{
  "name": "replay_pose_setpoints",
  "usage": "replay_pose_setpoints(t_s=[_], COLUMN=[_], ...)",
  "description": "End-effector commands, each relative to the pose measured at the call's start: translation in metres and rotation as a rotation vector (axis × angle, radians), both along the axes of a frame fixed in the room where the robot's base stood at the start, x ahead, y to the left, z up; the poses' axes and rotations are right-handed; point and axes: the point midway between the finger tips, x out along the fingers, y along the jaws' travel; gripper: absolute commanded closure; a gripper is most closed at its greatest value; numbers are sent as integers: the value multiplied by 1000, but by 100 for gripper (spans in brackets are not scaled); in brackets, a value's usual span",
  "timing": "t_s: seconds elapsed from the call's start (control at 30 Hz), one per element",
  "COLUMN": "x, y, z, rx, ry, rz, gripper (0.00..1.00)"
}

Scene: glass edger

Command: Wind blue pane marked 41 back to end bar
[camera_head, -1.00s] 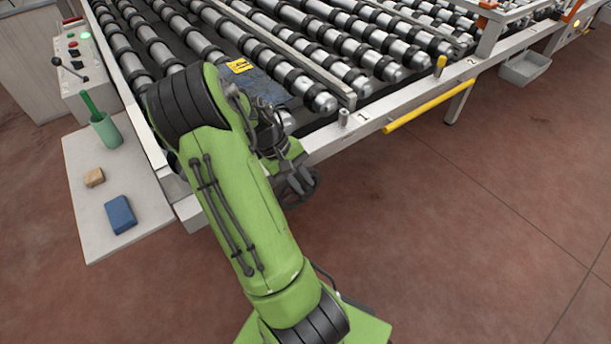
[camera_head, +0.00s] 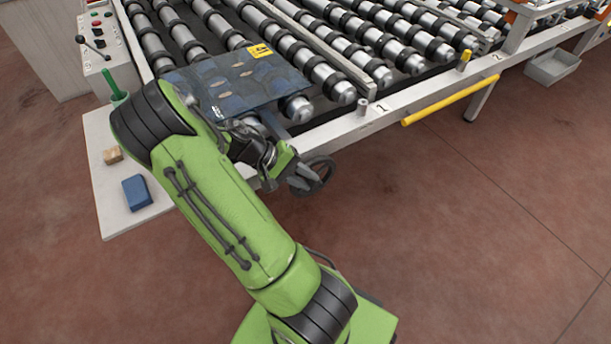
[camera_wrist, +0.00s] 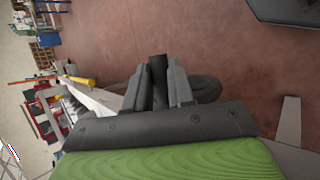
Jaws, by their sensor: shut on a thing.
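The blue pane (camera_head: 225,88) lies flat on the black-ringed rollers at the near left end of the line, partly hidden by my arm. Its yellow label (camera_head: 260,51) bears dark marks too small to read. A dark handwheel (camera_head: 321,178) sits at the near side of the frame, just below the pane. My gripper (camera_head: 290,168) is at the wheel's left side, below the frame rail. In the wrist view, my gripper (camera_wrist: 160,78) is shut on a black upright knob (camera_wrist: 158,62), with the wheel's dark rim (camera_wrist: 208,88) behind. I cannot make out the end bar.
A yellow bar (camera_head: 445,101) runs along the frame's near edge.

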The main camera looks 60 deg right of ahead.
Motion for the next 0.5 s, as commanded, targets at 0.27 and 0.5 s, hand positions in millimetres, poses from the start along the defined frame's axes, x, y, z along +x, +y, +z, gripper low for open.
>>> replay_pose_setpoints(t_s=[0.27,0.5], x=[0,0], y=[1,0], z=[-1,0], rx=[4,3], ry=[0,-1], rz=[1,1], gripper=[68,52])
